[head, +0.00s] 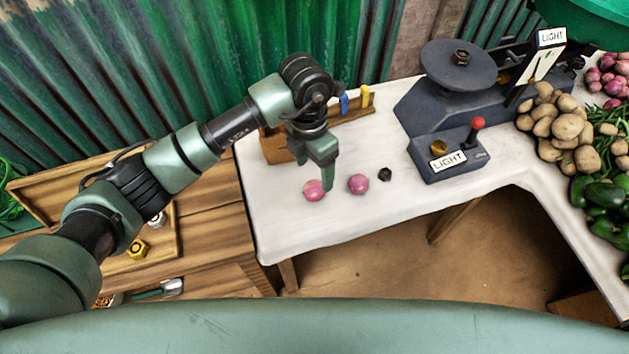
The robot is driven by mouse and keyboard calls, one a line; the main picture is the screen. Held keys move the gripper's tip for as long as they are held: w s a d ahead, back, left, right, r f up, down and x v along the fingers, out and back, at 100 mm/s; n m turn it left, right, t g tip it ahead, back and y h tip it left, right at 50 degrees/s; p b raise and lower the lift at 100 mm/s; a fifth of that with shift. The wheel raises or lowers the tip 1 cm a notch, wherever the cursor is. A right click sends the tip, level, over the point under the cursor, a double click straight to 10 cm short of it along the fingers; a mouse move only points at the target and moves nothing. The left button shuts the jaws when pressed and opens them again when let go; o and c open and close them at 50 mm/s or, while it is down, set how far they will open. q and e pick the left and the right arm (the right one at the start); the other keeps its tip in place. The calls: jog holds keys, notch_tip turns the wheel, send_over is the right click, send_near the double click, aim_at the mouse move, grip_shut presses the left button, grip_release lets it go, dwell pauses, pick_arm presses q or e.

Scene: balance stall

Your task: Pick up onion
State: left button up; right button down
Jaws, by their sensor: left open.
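Two pink-purple onions lie on the white table in the head view. One onion (315,190) is at the left, partly behind a finger of my left gripper. The other onion (358,184) lies a little to its right, apart from it. My left gripper (325,184) points down over the left onion, open. A finger overlaps the right side of that onion in the picture; I cannot tell whether it touches. My right gripper is not in view.
A small dark nut-like piece (385,174) lies right of the onions. A dark balance scale (448,140) with "LIGHT" labels stands behind right. Potatoes (560,128) and green peppers (603,200) are piled at right. The white table's (300,232) front is clear.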

aim_at(315, 184)
pick_arm(q)
jog(key=shift+a+f, duration=0.25)
jog(key=f, duration=0.2)
jog(key=f+p, duration=0.1)
jog(key=f, duration=0.4)
jog(key=shift+d+p, duration=0.3)
jog(key=shift+d, duration=0.05)
jog(key=c, duration=1.5)
